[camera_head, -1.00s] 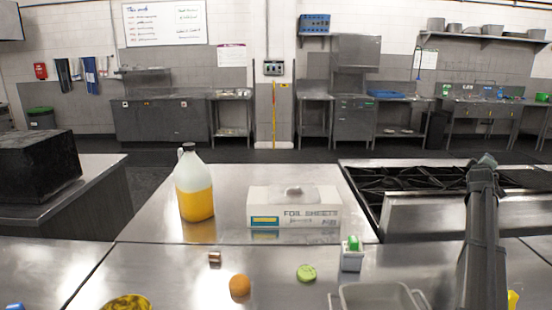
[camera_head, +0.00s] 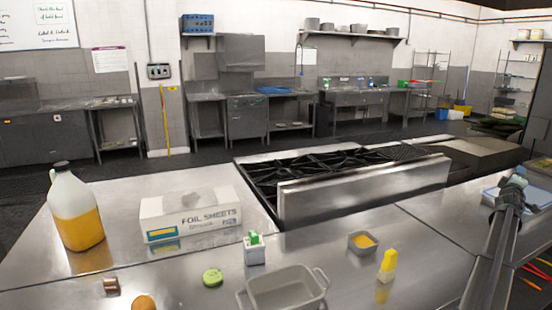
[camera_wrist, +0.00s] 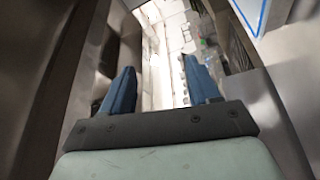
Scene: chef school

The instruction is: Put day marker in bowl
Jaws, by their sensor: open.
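I cannot tell for sure which thing is the day marker. A small upright yellow piece with a pale lower part (camera_head: 387,266) stands on the steel counter in the head view. A white block with a green top (camera_head: 254,250) and a flat green round piece (camera_head: 212,277) stand left of it. No thing is clearly a bowl. A small square metal dish with yellow contents (camera_head: 352,247) stands beside the upright piece. My gripper (camera_wrist: 160,88) is open in the wrist view, its blue fingers apart with nothing seen between them. My arm is at the right in the head view, away from these things.
A metal pan with handles (camera_head: 284,292) is at the front. A foil sheets box (camera_head: 190,217) and a jug of orange liquid (camera_head: 76,212) stand left. A stove (camera_head: 350,190) lies behind the counter. The counter right of the yellow piece is clear.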

